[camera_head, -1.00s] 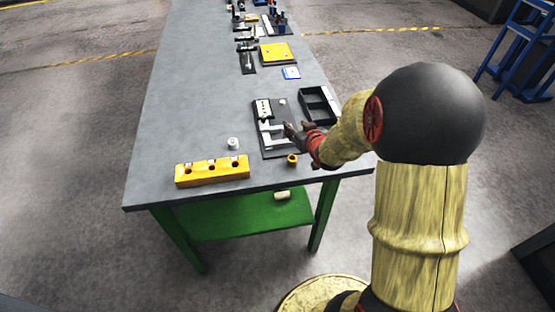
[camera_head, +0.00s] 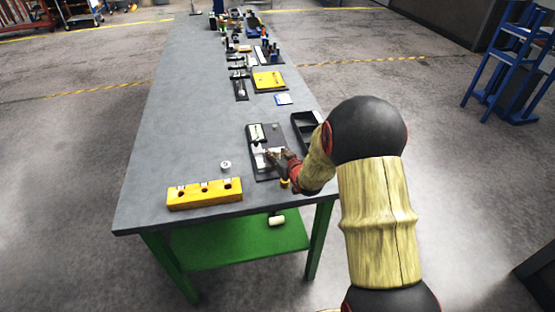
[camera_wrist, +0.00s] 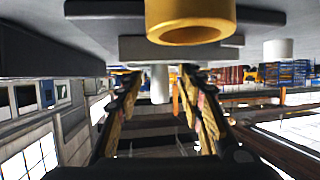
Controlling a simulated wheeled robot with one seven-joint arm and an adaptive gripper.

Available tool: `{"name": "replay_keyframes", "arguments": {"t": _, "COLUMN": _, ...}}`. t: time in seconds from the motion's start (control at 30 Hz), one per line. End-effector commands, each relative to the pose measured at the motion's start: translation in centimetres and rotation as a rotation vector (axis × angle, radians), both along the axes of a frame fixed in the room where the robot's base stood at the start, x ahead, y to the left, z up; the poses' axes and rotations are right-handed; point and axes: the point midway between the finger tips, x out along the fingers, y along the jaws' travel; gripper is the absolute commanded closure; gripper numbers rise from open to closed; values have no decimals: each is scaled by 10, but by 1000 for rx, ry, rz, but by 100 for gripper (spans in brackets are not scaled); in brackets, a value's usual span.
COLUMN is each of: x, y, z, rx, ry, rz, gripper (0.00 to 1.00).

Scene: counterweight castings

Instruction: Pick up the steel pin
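My gripper (camera_head: 273,157) reaches in low from the right over a dark fixture plate (camera_head: 262,175) near the front of the grey bench. The wrist view appears upside down. In it, my gripper (camera_wrist: 157,88) has its two fingers spread apart. A pale upright cylinder (camera_wrist: 160,84), which looks like the steel pin, shows in line with the gap between the fingertips. No finger visibly touches it, and I cannot tell how far ahead it stands. In the head view the pin cannot be made out near the gripper.
A yellow ring (camera_head: 285,183) stands close beside my gripper and looms large in the wrist view (camera_wrist: 190,20). A white cylinder (camera_head: 225,165) and a yellow block with holes (camera_head: 204,194) are at left. A black tray (camera_head: 304,134) lies behind my arm. Bare bench (camera_head: 185,130) lies left.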

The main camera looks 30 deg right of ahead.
Motion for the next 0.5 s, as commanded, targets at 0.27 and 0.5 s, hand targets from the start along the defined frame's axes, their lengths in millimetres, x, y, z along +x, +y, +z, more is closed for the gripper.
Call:
{"name": "replay_keyframes", "arguments": {"t": 0.27, "x": 0, "y": 0, "z": 1, "rx": 0, "ry": 0, "rz": 0, "gripper": 67}}
{"name": "replay_keyframes", "arguments": {"t": 0.5, "x": 0, "y": 0, "z": 0, "rx": 0, "ry": 0, "rz": 0, "gripper": 80}}
